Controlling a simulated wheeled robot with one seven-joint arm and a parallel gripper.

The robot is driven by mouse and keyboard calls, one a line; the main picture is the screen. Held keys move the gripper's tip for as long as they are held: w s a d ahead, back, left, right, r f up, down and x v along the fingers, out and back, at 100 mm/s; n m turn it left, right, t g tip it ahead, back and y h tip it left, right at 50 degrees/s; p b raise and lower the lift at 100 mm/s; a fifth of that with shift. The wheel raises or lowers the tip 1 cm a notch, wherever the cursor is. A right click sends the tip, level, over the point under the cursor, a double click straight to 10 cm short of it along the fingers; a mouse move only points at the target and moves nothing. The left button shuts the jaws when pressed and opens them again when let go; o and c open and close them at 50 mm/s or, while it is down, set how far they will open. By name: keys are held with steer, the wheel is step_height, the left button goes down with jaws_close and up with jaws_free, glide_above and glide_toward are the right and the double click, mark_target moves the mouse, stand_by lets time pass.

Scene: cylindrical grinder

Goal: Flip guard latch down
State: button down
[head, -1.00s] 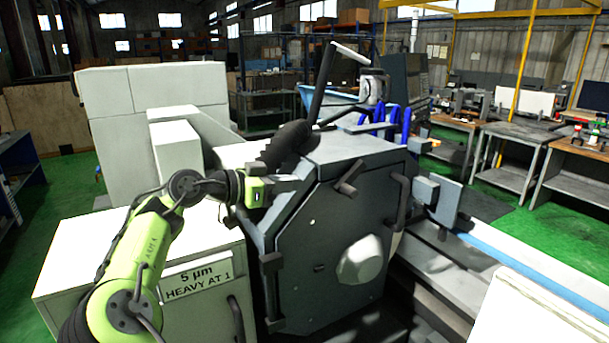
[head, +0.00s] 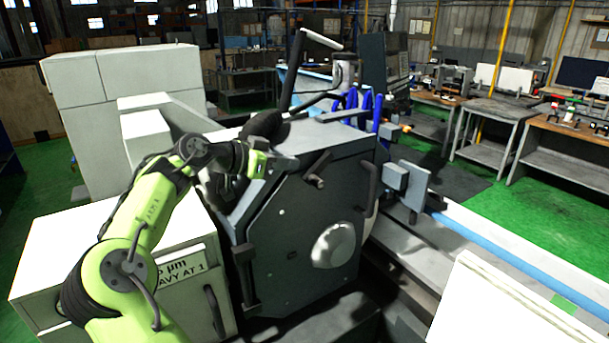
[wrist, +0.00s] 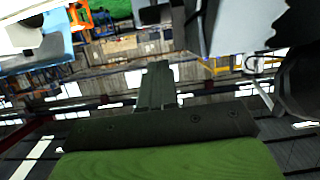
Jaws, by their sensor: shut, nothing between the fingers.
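A short dark lever (head: 317,168), which looks like the guard latch, sits on the upper front face of the grey grinder guard (head: 290,215). It slants up to the right. My gripper (head: 288,161) is just left of the lever, near the guard's upper left edge. A gap seems to remain between them, but contact is hard to judge. In the wrist view the fingers of my gripper (wrist: 157,85) are together with nothing between them. The latch cannot be made out in the wrist view.
A dark vertical handle (head: 370,188) stands right of the latch. A black angled arm (head: 300,75) rises above the guard. A white cabinet (head: 110,245) is at lower left. Workbenches (head: 490,125) stand at the back right, with green floor between.

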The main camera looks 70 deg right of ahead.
mark_target(313, 182)
steer(key=s+d+f, duration=0.2)
steer(key=f, duration=0.1)
steer(key=s+d+f, duration=0.1)
steer(key=shift+d+f+p, duration=0.35)
steer(key=shift+s, duration=0.1)
step_height(313, 182, down, 2)
steer(key=h+b, duration=0.1)
steer(key=b, duration=0.3)
steer(key=shift+g+b, duration=0.3)
steer(key=shift+g, duration=0.1)
steer(key=shift+s+d+f+b, duration=0.2)
steer(key=shift+d+f+b, duration=0.1)
steer(key=shift+b, duration=0.15)
steer(key=shift+a+r, duration=0.1)
steer(key=shift+r, duration=0.1)
